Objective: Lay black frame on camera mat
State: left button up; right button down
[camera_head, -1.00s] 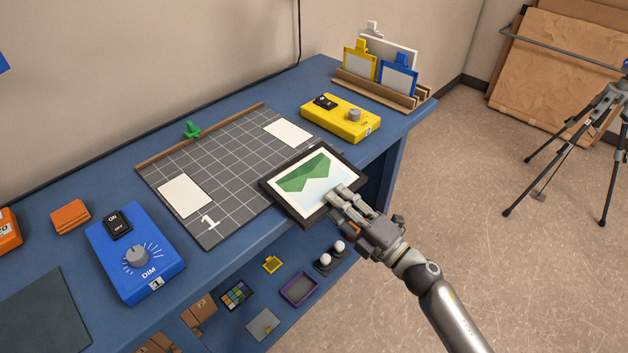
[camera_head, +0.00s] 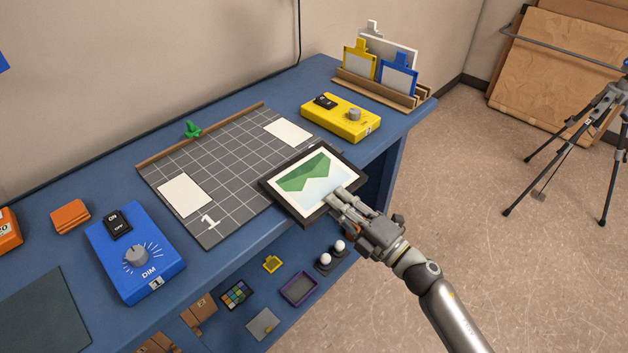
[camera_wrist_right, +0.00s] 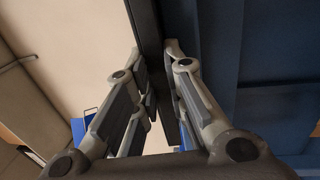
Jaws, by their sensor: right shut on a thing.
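The black frame (camera_head: 312,183) holds a picture of green hills and lies face up, roughly level, at the front right edge of the grid mat. My right gripper (camera_head: 345,202) is shut on its near edge; in the right wrist view the fingers (camera_wrist_right: 158,95) close on both sides of the dark frame edge (camera_wrist_right: 150,40). The frame covers the mat's front right corner; I cannot tell whether it touches the mat. The dark grey camera mat (camera_head: 222,160) with white grid lines and a "1" lies on the blue bench. My left gripper is not in view.
Two white cards (camera_head: 185,194) lie on the mat, with a green clip (camera_head: 192,129) at its wooden back strip (camera_head: 205,134). A blue dimmer box (camera_head: 135,252) stands left, a yellow box (camera_head: 341,117) right. A lower shelf holds small items.

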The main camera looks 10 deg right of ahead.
jog(key=shift+r, duration=0.2)
jog(key=shift+r+p, duration=2.4)
